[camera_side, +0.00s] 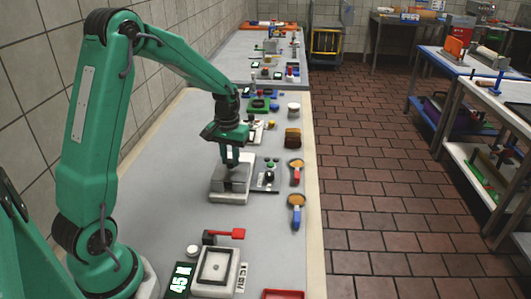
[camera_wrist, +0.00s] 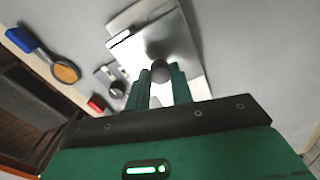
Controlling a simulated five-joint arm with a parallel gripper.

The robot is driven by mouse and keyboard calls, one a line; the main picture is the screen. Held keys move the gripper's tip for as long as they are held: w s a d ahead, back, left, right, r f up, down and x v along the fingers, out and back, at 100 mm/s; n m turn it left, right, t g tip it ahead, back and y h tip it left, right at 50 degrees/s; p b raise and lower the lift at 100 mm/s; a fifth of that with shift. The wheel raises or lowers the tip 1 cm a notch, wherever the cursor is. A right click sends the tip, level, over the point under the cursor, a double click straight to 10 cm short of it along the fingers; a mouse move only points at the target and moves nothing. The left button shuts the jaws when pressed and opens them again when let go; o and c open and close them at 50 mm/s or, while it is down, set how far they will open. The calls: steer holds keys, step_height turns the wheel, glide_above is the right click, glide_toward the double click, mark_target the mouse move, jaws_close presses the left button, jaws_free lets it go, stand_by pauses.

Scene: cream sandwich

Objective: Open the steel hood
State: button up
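The steel hood (camera_side: 233,180) is a grey box-like cover on a pale base (camera_side: 226,198), in the middle of the bench. In the wrist view the hood (camera_wrist: 152,38) is a bright metal face with a dark round knob (camera_wrist: 160,71) in front of it. My gripper (camera_side: 231,160) points down at the top of the hood in the side view. In the wrist view the knob lies between the two green fingertips of my gripper (camera_wrist: 162,76). I cannot tell whether both fingers press on it. The hood looks down on its base; its inside is hidden.
A control panel (camera_side: 267,176) with knobs sits just right of the hood. Orange-topped paddles (camera_side: 296,168) (camera_side: 296,206) and a brown block (camera_side: 292,137) lie along the right edge. A scale (camera_side: 217,268) and red-handled tool (camera_side: 230,233) are in front. Bare bench lies left.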

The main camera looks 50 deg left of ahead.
jaws_close()
steer(key=shift+a, duration=0.1)
steer(key=shift+w+a+r, duration=0.1)
steer(key=shift+w+a, duration=3.3)
steer(key=shift+w, duration=0.15)
steer(key=o, duration=0.7)
jaws_free()
steer(key=shift+r, duration=3.9)
